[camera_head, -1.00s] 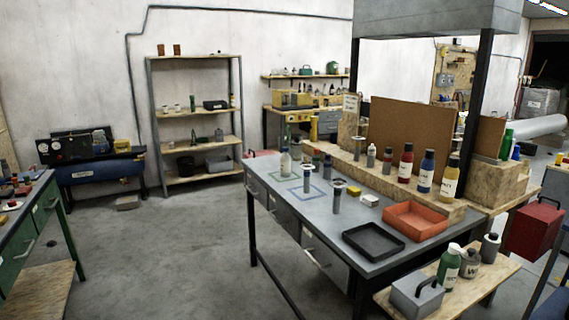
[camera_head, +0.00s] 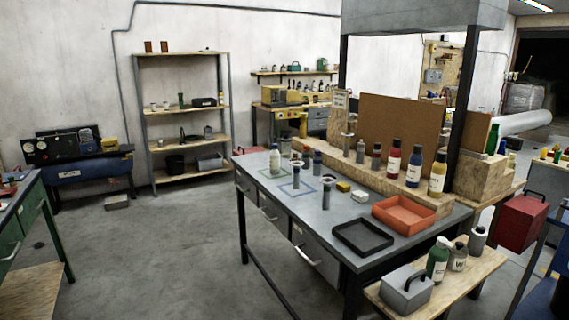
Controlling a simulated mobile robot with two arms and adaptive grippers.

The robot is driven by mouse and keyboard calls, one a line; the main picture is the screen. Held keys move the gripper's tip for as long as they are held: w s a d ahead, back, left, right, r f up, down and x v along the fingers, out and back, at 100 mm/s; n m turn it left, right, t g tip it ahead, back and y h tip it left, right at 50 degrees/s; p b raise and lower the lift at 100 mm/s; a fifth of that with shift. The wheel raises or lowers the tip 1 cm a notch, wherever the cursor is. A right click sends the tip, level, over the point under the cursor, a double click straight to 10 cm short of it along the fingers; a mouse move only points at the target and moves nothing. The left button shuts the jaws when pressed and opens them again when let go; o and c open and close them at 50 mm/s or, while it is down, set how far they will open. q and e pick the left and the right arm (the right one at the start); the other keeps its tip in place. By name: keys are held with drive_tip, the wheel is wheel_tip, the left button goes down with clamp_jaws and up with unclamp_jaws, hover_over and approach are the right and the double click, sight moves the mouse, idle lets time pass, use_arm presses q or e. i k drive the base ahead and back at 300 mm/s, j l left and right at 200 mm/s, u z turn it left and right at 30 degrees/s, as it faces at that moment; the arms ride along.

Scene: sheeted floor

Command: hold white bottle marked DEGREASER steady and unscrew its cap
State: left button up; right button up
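Neither of my grippers is in view.
The bench also holds a black tray (camera_head: 362,250), an orange tray (camera_head: 429,228) and grey cylinders. Red (camera_head: 393,160), blue (camera_head: 414,170) and yellow (camera_head: 437,176) labelled bottles stand on a raised ledge. The floor (camera_head: 165,245) left of the bench is clear.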

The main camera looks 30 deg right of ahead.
sight(275, 155)
drive_tip(key=i+z, duration=0.2)
drive_tip(key=z, duration=0.3)
drive_tip(key=i+z, duration=0.2)
drive_tip(key=z, duration=0.25)
drive_tip(key=i+j+z, duration=0.25)
drive_tip(key=i+j, duration=0.15)
drive_tip(key=i+j+z, duration=0.25)
drive_tip(key=i+j, duration=0.25)
drive_tip(key=i+j+z, duration=0.25)
drive_tip(key=j, duration=0.3)
drive_tip(key=i, duration=0.1)
